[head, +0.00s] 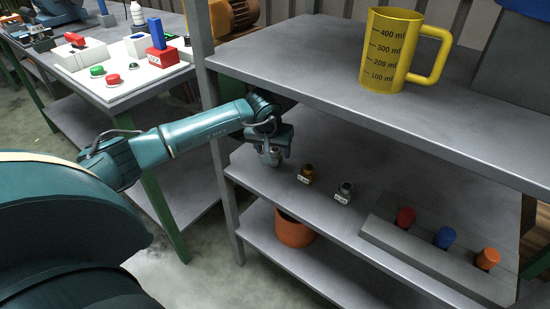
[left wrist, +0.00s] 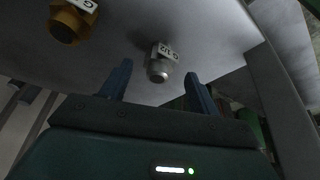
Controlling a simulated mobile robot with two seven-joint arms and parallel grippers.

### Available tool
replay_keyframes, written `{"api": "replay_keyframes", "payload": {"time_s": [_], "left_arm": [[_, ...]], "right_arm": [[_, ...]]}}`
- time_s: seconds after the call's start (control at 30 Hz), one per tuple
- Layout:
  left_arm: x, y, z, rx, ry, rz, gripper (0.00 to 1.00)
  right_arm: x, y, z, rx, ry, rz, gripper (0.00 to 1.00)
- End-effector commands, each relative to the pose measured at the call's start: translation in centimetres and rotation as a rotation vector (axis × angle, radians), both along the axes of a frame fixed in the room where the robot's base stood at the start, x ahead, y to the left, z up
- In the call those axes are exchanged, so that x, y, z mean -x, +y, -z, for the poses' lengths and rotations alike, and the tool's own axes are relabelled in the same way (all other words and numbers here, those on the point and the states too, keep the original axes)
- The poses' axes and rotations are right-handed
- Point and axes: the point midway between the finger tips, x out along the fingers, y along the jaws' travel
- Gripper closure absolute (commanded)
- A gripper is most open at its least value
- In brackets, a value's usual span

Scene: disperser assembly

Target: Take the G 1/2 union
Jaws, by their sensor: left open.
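The G 1/2 union (left wrist: 159,66) is a small silver fitting with a white label in the left wrist view. It sits on the middle shelf, between and just beyond the fingertips of my left gripper (left wrist: 160,86). In the head view my left gripper (head: 273,150) points down over the left part of the shelf, where it partly hides the silver union (head: 272,158). The fingers are open, one on each side of the union, and contact does not show. My right gripper is out of view.
A brass union (head: 306,173) and another silver union (head: 345,191) stand to the right. A grey holder (head: 408,250) bears red, blue and orange pieces. An orange pot (head: 293,230) stands below.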

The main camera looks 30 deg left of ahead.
Motion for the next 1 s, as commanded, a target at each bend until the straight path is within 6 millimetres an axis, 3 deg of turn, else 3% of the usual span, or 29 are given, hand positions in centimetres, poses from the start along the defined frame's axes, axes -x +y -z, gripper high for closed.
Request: {"api": "replay_keyframes", "payload": {"time_s": [0.07, 0.23, 0.57, 1.0], "left_arm": [[-1.3, 0.3, 0.1, 0.003, 0.0, -0.002, 0.39], [-1.9, 0.5, 2.5, 0.003, 0.003, 0.001, 0.39], [-2.1, 0.7, 2.8, 0.001, 0.001, 0.001, 0.4], [-2.1, 0.7, 2.8, 0.001, 0.001, 0.001, 0.76]], "right_arm": [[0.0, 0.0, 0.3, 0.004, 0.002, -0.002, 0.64], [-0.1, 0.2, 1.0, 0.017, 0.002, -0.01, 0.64], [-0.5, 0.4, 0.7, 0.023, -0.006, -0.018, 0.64], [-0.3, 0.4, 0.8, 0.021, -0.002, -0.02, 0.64]]}}
